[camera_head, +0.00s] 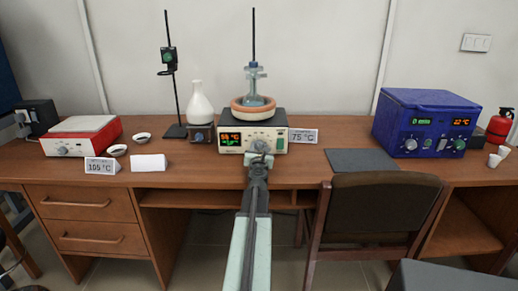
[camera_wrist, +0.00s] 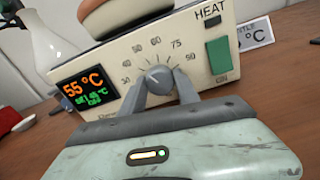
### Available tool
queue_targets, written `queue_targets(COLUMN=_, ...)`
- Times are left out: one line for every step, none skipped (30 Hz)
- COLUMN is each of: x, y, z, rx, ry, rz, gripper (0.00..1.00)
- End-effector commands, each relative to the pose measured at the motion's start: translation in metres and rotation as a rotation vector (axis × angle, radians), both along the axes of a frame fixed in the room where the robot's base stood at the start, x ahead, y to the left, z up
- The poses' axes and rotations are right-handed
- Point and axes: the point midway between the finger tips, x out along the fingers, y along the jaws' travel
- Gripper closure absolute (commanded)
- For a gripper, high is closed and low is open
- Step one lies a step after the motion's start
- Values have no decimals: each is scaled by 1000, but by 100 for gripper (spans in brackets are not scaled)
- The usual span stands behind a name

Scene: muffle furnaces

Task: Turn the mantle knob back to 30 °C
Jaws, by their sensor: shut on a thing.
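The mantle is a cream control box (camera_head: 275,120) with a brown bowl (camera_head: 253,108) on top, at the middle of the desk. Its front also fills the wrist view (camera_wrist: 214,30). The grey knob (camera_wrist: 158,76) sits in a dial marked from 30 to 90. My gripper (camera_wrist: 158,88) is shut on the knob, one finger at each side; in the head view my gripper (camera_head: 260,149) reaches the box front. The knob's pointer direction is unclear. The display (camera_wrist: 88,90) reads 55 °C in orange, with smaller green text I cannot read surely. The green switch (camera_wrist: 218,55) is at right.
A 75 °C card (camera_head: 303,135) stands right of the mantle. A white flask (camera_head: 199,105) and a stand are left. A red-and-white hotplate (camera_head: 82,136) with a 105 °C card (camera_head: 102,166) is far left. A blue furnace box (camera_head: 425,122) is right. A chair (camera_head: 378,210) stands in front.

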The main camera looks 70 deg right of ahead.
Motion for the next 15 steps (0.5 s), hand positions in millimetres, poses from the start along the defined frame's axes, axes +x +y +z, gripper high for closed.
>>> queue_targets(x=-1, y=1, z=0, rx=-12, ry=37, rz=-1, gripper=100)
queue_targets(x=-1, y=1, z=0, rx=-21, ry=62, rz=-1, gripper=100)
queue_targets(x=-1, y=1, z=0, rx=-33, ry=97, rz=-1, gripper=100)
queue_targets(x=-1, y=1, z=0, rx=-42, ry=124, rz=-1, gripper=100)
queue_targets(x=-1, y=1, z=0, rx=-51, ry=151, rz=-1, gripper=100)
queue_targets(x=-1, y=1, z=0, rx=-63, ry=188, rz=-1, gripper=100)
queue_targets(x=-1, y=1, z=0, rx=-72, ry=214, rz=-1, gripper=100)
queue_targets(x=-1, y=1, z=0, rx=-82, ry=242, rz=-1, gripper=100)
queue_targets(x=-1, y=1, z=0, rx=-94, ry=278, rz=-1, gripper=100)
queue_targets(x=-1, y=1, z=0, rx=-103, ry=305, rz=-1, gripper=100)
queue_targets(x=-1, y=0, z=0, rx=-112, ry=332, rz=-2, gripper=100)
queue_targets(x=-2, y=0, z=-1, rx=-124, ry=368, rz=-2, gripper=100)
queue_targets(x=-2, y=0, z=-1, rx=-133, ry=393, rz=-2, gripper=100)
queue_targets(x=-2, y=0, z=-1, rx=-142, ry=420, rz=-2, gripper=100)
queue_targets(x=-2, y=0, z=-1, rx=-154, ry=454, rz=-2, gripper=100)
